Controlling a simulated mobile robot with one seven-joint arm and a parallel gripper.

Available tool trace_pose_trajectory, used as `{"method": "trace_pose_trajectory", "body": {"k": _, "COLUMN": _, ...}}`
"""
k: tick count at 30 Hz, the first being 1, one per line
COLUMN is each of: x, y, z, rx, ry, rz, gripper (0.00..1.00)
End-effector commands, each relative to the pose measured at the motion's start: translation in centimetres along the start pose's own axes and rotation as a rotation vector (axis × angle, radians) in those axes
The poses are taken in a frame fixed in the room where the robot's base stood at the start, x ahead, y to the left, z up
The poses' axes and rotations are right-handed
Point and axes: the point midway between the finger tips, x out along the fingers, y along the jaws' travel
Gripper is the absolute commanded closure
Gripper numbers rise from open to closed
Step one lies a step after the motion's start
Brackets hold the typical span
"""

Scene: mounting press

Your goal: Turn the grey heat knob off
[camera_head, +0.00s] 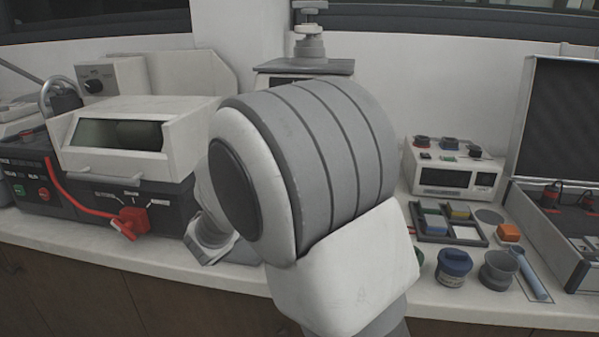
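No grey heat knob can be made out. My own large white and grey arm link fills the middle of the view and hides most of what is behind it. Behind it stands a machine with a flat grey plate and a short metal column (310,45) on top; its front is mostly covered by my arm.
A white-lidded machine (130,130) with a red lever (130,220) stands left. To the right are a white instrument box (452,172), a sectioned tray (432,237), a blue-lidded jar (453,268), a grey cup (498,270) and an open case (560,140). The counter's front left strip is clear.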

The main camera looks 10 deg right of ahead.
Motion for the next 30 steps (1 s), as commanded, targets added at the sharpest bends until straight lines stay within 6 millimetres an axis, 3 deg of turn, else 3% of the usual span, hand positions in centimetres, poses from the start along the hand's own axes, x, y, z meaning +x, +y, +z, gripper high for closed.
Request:
{"method": "trace_pose_trajectory", "body": {"k": 18, "x": 0.04, "y": -0.03, "z": 0.04, "rx": -0.037, "ry": -0.001, "rz": 0.026, "gripper": 1.00}}
{"method": "trace_pose_trajectory", "body": {"k": 19, "x": 0.04, "y": -0.03, "z": 0.04, "rx": -0.037, "ry": -0.001, "rz": 0.026, "gripper": 0.54}}
{"method": "trace_pose_trajectory", "body": {"k": 21, "x": 0.04, "y": -0.03, "z": 0.04, "rx": -0.037, "ry": -0.001, "rz": 0.025, "gripper": 0.42}}
{"method": "trace_pose_trajectory", "body": {"k": 24, "x": 0.04, "y": -0.04, "z": 0.04, "rx": -0.036, "ry": -0.001, "rz": 0.025, "gripper": 0.26}}
{"method": "trace_pose_trajectory", "body": {"k": 30, "x": 0.03, "y": -0.05, "z": 0.02, "rx": -0.036, "ry": -0.001, "rz": 0.025, "gripper": 0.26}}
